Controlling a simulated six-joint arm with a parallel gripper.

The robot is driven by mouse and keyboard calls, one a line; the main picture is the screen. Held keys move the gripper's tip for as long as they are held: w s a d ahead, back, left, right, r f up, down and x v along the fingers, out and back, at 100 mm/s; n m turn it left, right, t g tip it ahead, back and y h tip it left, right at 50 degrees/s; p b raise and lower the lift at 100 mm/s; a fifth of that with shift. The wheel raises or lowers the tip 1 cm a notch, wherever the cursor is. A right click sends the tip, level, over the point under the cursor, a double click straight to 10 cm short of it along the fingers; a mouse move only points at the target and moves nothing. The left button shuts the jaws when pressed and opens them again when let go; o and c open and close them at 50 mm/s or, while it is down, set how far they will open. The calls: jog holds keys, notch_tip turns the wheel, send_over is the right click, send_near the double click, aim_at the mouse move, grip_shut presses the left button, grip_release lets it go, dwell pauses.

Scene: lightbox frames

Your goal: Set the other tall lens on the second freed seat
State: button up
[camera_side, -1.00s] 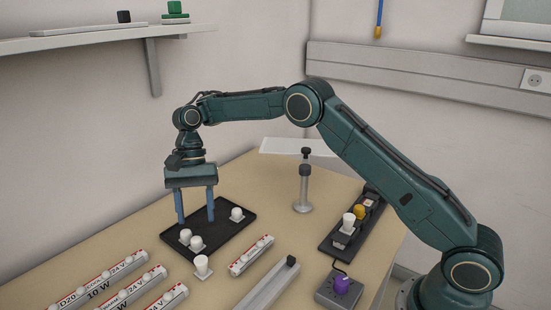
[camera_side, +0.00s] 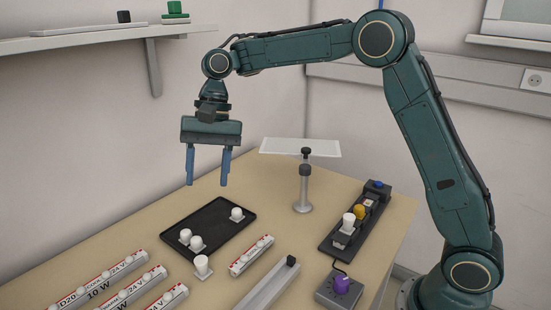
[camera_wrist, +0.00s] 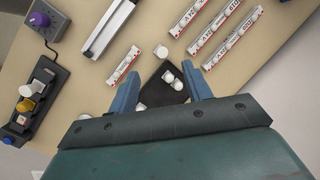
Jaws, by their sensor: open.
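A white tall lens (camera_side: 348,222) stands on the dark strip (camera_side: 326,247), beside an amber lens (camera_side: 359,212). A light seat (camera_side: 370,201) without a lens shows between the amber lens and the blue piece (camera_side: 378,184). Another white tall lens (camera_side: 202,265) stands upright on a small base on the table, just outside the black tray (camera_side: 217,239). Shorter white lenses lie in the tray, two near its front left (camera_side: 190,240) and one at its right (camera_side: 237,214). My gripper (camera_side: 207,184) is open and empty, high above the tray; its fingers also show in the wrist view (camera_wrist: 160,70).
Several labelled white light bars (camera_side: 98,287) lie at the front left, with a shorter one (camera_side: 251,256) near the tray. A grey channel (camera_side: 268,285) and a purple-knob box (camera_side: 340,288) stand at the front.

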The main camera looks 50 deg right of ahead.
jog(key=s+d+r+n+t, duration=0.2)
jog(key=s+r, duration=0.2)
jog(key=s, duration=0.3)
jog(key=s+d+r+n+t, duration=0.1)
jog(key=s+d+r+t, duration=0.15)
jog(key=s, duration=0.45)
jog(key=s+d+f+n+t+h, duration=0.1)
jog(key=s+d+f+n, duration=0.1)
jog(key=s+d, duration=0.2)
jog(key=s+d+f+n+t+h, duration=0.1)
jog(key=s+d, duration=0.3)
jog(key=s, duration=0.6)
jog(key=shift+s+d+f+n+h, duration=0.2)
jog(key=shift+f+n+h, duration=0.2)
jog(key=shift+f+h, duration=0.3)
jog(key=shift+o, duration=0.4)
jog(key=shift+r, duration=0.1)
